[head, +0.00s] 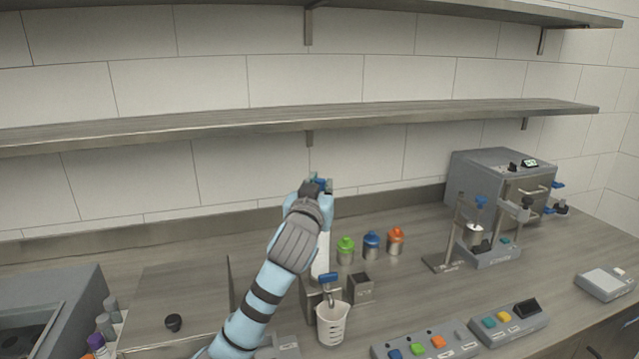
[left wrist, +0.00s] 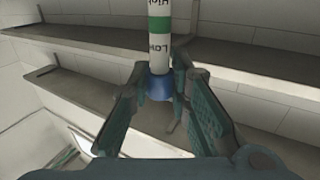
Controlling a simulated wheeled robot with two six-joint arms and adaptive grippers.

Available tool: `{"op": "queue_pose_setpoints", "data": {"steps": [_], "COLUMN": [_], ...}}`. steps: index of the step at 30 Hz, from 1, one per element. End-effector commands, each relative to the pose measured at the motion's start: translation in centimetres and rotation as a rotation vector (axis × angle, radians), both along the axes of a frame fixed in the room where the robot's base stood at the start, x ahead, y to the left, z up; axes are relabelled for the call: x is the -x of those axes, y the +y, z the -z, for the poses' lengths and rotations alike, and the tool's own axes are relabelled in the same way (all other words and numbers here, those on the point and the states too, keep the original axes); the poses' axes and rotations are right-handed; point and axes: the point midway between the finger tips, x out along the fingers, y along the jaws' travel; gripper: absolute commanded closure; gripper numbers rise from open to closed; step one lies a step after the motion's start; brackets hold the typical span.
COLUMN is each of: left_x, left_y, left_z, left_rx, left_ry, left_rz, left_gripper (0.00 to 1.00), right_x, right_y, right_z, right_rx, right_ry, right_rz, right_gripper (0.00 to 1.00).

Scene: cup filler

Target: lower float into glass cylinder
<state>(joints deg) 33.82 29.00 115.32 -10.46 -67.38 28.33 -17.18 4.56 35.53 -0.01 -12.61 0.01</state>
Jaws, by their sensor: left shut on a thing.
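My left gripper (head: 318,188) is raised in front of the back wall, below the lower shelf. In the left wrist view its fingers (left wrist: 165,100) are shut around the blue end (left wrist: 160,87) of the float. The float's white body (left wrist: 159,45) has a green band and dark lettering and runs out of the top of that view. In the head view a tall pale upright shape (head: 321,258) shows beside my forearm. I cannot tell whether it is the float's body or the glass cylinder, and my arm hides part of it. My right gripper is not in view.
A beaker (head: 332,328) stands below a blue tap handle (head: 328,277). Green (head: 345,250), blue (head: 371,245) and orange (head: 396,241) capped containers stand to the right. A button panel (head: 425,346) lies at the front. A grey machine (head: 490,170) stands back right.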

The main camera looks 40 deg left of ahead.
Motion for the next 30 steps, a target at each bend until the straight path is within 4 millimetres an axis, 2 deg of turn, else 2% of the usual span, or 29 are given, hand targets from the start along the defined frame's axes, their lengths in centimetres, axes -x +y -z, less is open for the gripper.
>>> {"op": "queue_pose_setpoints", "data": {"steps": [4,14,15,19,27,30], "left_x": [0.0,0.0,0.0,-0.01,0.0,0.59], "left_y": [0.01,0.01,0.0,-0.01,-0.02,-0.37], "left_z": [1.08,1.22,1.22,1.21,1.22,1.18], "left_rx": [0.0,0.001,0.001,0.001,0.001,0.0], "left_ry": [0.001,0.0,0.0,0.0,0.0,-0.001], "left_rz": [0.0,0.0,0.0,0.0,0.0,0.002], "left_gripper": [1.0,1.0,0.81,0.6,0.59,0.59], "right_x": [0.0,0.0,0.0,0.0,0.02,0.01], "right_y": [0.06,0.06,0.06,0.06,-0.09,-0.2], "right_z": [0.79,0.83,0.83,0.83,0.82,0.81], "right_rx": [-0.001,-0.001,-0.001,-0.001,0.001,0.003], "right_ry": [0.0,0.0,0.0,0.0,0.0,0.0], "right_rz": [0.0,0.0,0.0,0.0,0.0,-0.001], "right_gripper": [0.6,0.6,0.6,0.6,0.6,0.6]}}
